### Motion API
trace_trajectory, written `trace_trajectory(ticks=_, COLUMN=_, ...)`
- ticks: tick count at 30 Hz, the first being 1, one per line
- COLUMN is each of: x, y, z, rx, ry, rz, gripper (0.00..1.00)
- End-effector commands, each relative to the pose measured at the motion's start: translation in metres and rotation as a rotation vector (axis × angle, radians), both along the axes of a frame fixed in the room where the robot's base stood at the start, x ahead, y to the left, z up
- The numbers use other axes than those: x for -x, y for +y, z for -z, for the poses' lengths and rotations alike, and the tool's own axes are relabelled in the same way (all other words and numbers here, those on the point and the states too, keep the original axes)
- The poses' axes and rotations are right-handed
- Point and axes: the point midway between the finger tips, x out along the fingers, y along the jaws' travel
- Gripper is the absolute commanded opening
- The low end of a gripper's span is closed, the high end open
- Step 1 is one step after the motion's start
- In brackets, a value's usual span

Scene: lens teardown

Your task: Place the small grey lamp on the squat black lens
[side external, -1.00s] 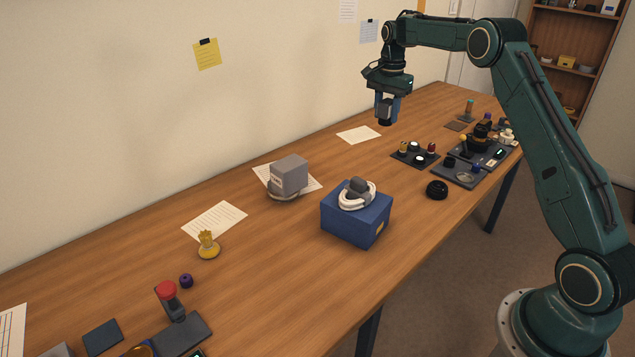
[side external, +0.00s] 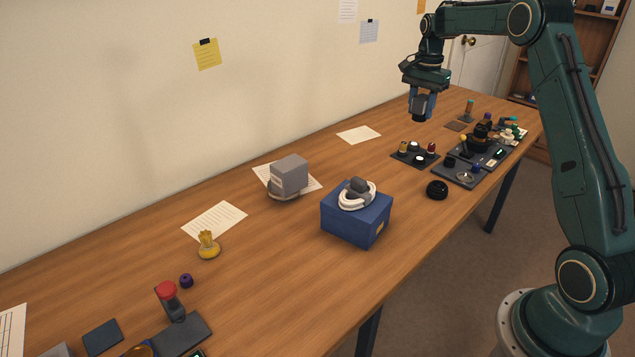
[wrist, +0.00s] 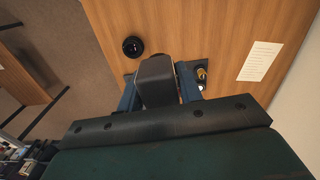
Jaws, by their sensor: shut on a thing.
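My gripper (side external: 422,108) is raised over the far part of the table. It is shut on the small grey lamp (side external: 419,103), whose dark end points down. In the wrist view the lamp (wrist: 156,80) shows as a grey block between the two blue fingers. The squat black lens (side external: 437,188) sits flat on the bare wood near the table's front edge, clear of the lamp. It also shows in the wrist view (wrist: 133,47), up and to the left of the lamp.
A small dark tray (side external: 404,158) with several little parts and a larger dark tray (side external: 447,176) with black gear lie below and beside my gripper. A blue box (side external: 343,224) with a white coil stands nearer. A paper sheet (side external: 358,135) lies behind.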

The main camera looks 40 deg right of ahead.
Motion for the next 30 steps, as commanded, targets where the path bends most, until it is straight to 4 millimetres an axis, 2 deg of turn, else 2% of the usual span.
trace_trajectory(ticks=1, x=0.014, y=-0.007, z=-0.005, rx=0.001, ry=-0.001, rz=0.014, gripper=0.07)
trace_trajectory(ticks=6, x=0.053, y=-0.022, z=-0.012, rx=0.001, ry=-0.001, rz=0.041, gripper=0.07)
trace_trajectory(ticks=12, x=0.08, y=-0.029, z=-0.017, rx=0.001, ry=-0.001, rz=0.058, gripper=0.07)
trace_trajectory(ticks=23, x=0.087, y=-0.03, z=-0.013, rx=-0.001, ry=0.001, rz=0.061, gripper=0.07)
trace_trajectory(ticks=30, x=0.087, y=-0.03, z=0.016, rx=-0.002, ry=0.002, rz=0.061, gripper=0.07)
